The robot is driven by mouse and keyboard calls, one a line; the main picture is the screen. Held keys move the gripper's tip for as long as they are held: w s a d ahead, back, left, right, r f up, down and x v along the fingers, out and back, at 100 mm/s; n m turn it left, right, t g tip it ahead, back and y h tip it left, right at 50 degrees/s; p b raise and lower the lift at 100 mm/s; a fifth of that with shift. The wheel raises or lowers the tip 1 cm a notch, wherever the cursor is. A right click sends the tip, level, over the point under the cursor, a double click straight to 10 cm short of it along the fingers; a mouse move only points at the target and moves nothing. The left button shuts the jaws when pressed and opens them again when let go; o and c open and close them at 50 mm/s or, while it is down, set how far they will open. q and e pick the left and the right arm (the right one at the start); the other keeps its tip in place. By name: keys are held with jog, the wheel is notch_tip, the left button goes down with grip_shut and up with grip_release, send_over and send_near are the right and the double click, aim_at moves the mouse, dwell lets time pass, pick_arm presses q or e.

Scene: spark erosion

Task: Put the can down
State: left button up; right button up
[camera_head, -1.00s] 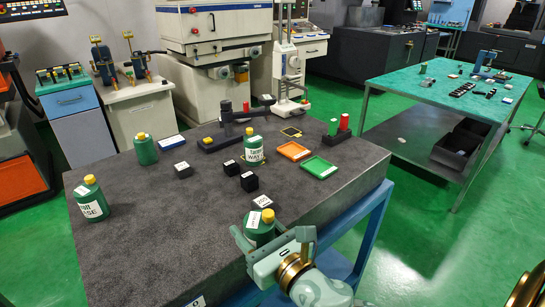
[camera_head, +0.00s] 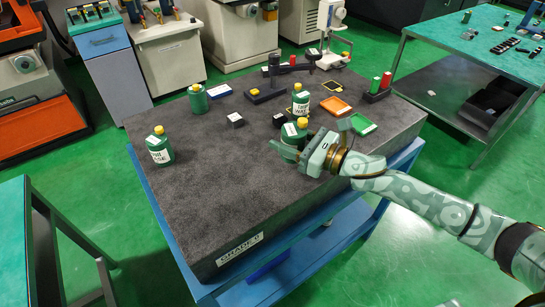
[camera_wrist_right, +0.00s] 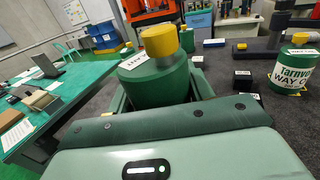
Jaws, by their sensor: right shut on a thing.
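A green can with a yellow cap (camera_head: 292,137) is held in my right gripper (camera_head: 290,151), over the dark granite plate (camera_head: 220,190) near its right front side. In the right wrist view this can (camera_wrist_right: 158,82) stands roughly upright between the fingers. Its base is hidden, so I cannot tell whether it touches the plate. Similar green cans stand on the plate: a labelled one (camera_head: 301,103) just behind the held can, one (camera_head: 198,100) at the back left, and one (camera_head: 160,151) at the left edge. My left gripper is not in view.
Black blocks (camera_head: 235,120) lie left of the held can. An orange tray (camera_head: 336,106) and a green tray (camera_head: 363,124) lie to its right. A black stand (camera_head: 275,72) is at the back. The plate's front left is clear.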

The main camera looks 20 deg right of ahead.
jog(key=a+f, duration=0.1)
jog(key=f, duration=0.1)
jog(key=a+f, duration=0.1)
jog(key=f, duration=0.1)
jog(key=shift+w+a+b, duration=0.25)
jog(key=shift+a+b, duration=0.05)
jog(key=f, duration=0.1)
jog(key=a+f+b, duration=0.1)
jog(key=f, duration=0.1)
jog(key=shift+f, duration=0.45)
jog(key=shift+f, duration=0.1)
jog(key=o, duration=1.2)
jog(key=shift+c, duration=0.2)
jog(key=shift+d, duration=0.15)
jog(key=v, duration=1.2)
